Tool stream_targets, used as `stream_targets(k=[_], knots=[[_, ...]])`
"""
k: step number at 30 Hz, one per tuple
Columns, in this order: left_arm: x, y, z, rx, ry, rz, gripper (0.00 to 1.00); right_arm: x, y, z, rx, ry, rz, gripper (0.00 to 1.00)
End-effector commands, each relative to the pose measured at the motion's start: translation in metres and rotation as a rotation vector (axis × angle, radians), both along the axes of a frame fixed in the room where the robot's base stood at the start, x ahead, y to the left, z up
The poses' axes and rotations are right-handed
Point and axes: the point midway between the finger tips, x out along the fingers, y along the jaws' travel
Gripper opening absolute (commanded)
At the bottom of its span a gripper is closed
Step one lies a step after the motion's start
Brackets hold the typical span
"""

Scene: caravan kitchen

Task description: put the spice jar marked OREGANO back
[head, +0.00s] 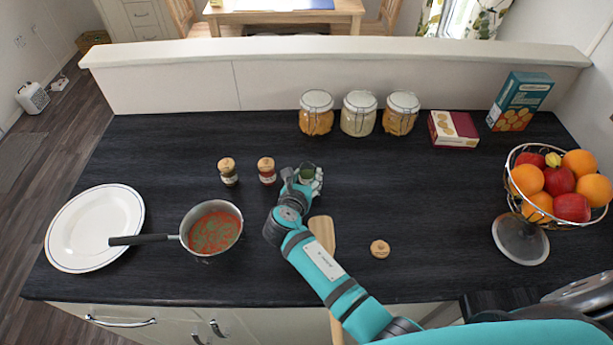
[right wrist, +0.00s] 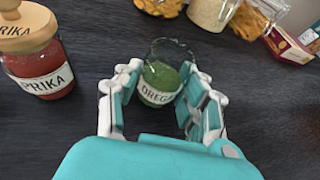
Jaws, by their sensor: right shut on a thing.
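The OREGANO spice jar (right wrist: 160,82) is a small glass jar with green contents and a white label, part of which is hidden by the fingers. Its top is open, with no lid on it. My right gripper (right wrist: 158,92) is shut around it; in the head view the jar (head: 307,171) shows at the fingertips, right of two lidded spice jars. I cannot tell whether its base touches the counter. A round wooden lid (head: 380,249) lies on the counter to the right of my right arm. My left gripper is not in view.
The red PAPRIKA jar (head: 266,171) stands just left of the gripper, beside another lidded jar (head: 228,172). A saucepan (head: 212,231) of red sauce with green flecks, a white plate (head: 95,228), a wooden spatula (head: 322,232) and a fruit basket (head: 521,240) are around. Storage jars (head: 359,113) stand behind.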

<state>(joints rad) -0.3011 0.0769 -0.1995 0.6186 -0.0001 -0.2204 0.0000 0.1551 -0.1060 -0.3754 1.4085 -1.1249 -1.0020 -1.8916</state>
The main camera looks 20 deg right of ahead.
Motion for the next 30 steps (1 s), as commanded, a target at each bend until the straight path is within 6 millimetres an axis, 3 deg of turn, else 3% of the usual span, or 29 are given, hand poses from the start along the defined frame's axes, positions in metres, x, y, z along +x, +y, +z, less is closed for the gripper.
stream_targets(k=[4,5,10,20,30], knots=[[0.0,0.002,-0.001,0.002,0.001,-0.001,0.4,0.0,0.0,-0.003,0.0,0.0,0.0,0.06],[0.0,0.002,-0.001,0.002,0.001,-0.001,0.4,0.0,0.0,-0.003,0.001,0.0,0.0,0.42],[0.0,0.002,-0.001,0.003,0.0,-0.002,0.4,0.0,0.0,-0.002,0.0,0.0,0.0,0.62],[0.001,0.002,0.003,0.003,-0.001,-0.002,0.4,-0.001,0.001,0.002,0.001,0.001,0.0,0.62],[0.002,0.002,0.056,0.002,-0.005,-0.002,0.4,-0.052,0.032,0.033,0.0,0.005,0.002,0.62]])
